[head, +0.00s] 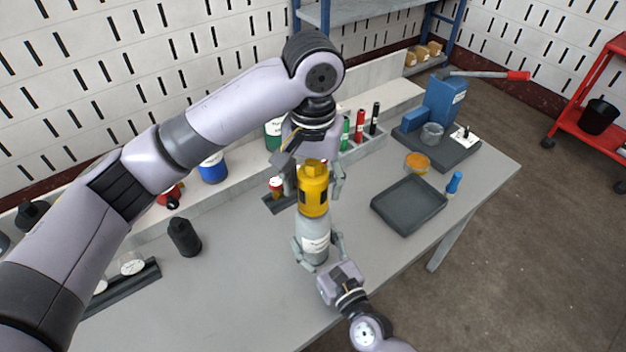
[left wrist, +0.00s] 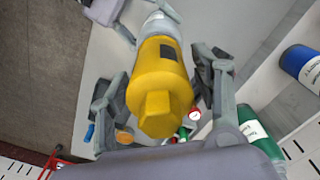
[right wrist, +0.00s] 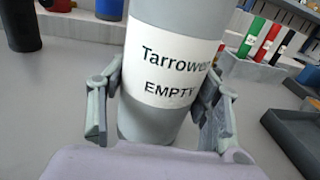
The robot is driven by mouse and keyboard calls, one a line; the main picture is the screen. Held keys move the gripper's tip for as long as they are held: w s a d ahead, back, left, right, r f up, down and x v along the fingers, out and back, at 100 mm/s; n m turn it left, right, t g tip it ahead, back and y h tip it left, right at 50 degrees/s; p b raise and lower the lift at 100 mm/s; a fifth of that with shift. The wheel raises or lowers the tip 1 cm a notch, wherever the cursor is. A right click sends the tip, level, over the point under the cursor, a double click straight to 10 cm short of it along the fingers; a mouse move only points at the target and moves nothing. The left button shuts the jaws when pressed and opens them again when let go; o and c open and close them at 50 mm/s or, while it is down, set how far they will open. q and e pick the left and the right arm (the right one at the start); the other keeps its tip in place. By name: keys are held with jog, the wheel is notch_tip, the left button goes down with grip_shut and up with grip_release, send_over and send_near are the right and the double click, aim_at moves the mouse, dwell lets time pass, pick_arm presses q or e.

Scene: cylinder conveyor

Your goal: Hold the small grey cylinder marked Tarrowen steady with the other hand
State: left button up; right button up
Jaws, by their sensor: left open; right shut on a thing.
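The small grey cylinder (head: 315,243) stands upright on the table; its white label (right wrist: 160,75) reads "Tarrowen" and "EMPTY" in the right wrist view. A yellow part (head: 313,190) with a narrower block on its end sits on top of the cylinder. My right gripper (head: 318,251) is shut on the cylinder's lower body, one finger on each side. My left gripper (head: 314,182) is above, open, with its fingers on either side of the yellow part. In the left wrist view the yellow part (left wrist: 160,85) lies between the spread fingers. Any contact there is unclear.
An empty dark tray (head: 408,207) lies right of the cylinder, with an orange-topped dish (head: 417,162) and a blue bottle (head: 454,184) nearby. A black cylinder (head: 184,238) stands to the left. Coloured cylinders line the back shelf. The table's front edge is close to my right arm.

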pick_arm(q)
jog(key=m, duration=0.4)
jog(key=shift+m, duration=1.1)
jog(key=m, duration=0.2)
jog(key=shift+m, duration=0.4)
jog(key=m, duration=0.3)
jog(key=shift+m, duration=0.6)
jog(key=m, duration=0.5)
